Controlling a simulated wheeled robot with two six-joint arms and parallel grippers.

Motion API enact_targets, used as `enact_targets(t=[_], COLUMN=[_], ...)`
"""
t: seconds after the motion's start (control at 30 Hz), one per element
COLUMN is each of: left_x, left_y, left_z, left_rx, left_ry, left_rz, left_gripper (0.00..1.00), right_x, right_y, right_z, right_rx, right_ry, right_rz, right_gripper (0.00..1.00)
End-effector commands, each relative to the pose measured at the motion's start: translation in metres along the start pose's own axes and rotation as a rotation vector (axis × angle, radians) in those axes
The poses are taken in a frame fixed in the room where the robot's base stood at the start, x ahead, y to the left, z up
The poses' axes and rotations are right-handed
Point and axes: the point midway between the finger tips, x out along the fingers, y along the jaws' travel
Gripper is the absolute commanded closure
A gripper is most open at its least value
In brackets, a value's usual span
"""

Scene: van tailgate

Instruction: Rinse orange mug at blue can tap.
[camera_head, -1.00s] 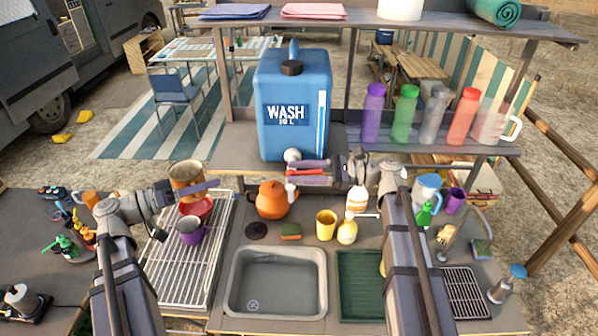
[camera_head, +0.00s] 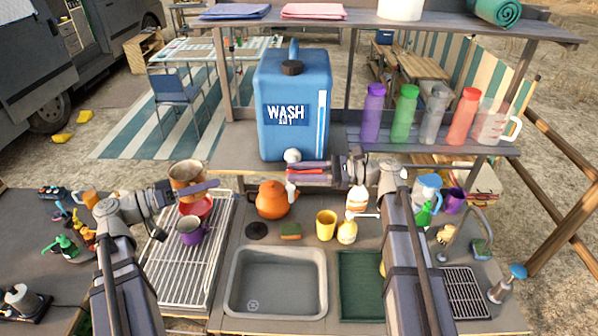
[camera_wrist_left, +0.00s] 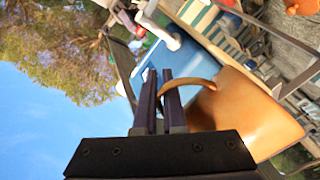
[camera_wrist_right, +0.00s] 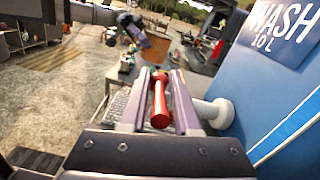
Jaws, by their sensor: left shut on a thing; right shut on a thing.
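The blue WASH can (camera_head: 293,115) stands on the shelf behind the sink (camera_head: 275,282). Its white tap (camera_head: 292,155) is at the lower front. My right gripper (camera_head: 300,172) is at the tap, shut on a red lever (camera_wrist_right: 160,105). The mug is left of the tap, apart from it. I see no water running.
A red vessel (camera_head: 196,208) and a purple mug (camera_head: 190,231) are on the rack (camera_head: 180,270) below the held mug. An orange teapot (camera_head: 271,200), a yellow cup (camera_head: 326,225) and bottles stand behind the sink. The basin looks empty.

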Motion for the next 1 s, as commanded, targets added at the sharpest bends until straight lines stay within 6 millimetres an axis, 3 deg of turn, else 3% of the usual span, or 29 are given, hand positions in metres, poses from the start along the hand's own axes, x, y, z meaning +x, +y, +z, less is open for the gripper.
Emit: enact_targets(t=[1.0], left_x=[0.0], left_y=[0.0001], left_z=[-0.0001], left_rx=[0.0], left_ry=[0.0], left_rz=[0.0], left_gripper=[1.0], right_x=[0.0003], right_y=[0.0038], right_z=[0.0006], right_rx=[-0.001], right_ry=[0.006], right_rz=[-0.029], right_gripper=[1.0])
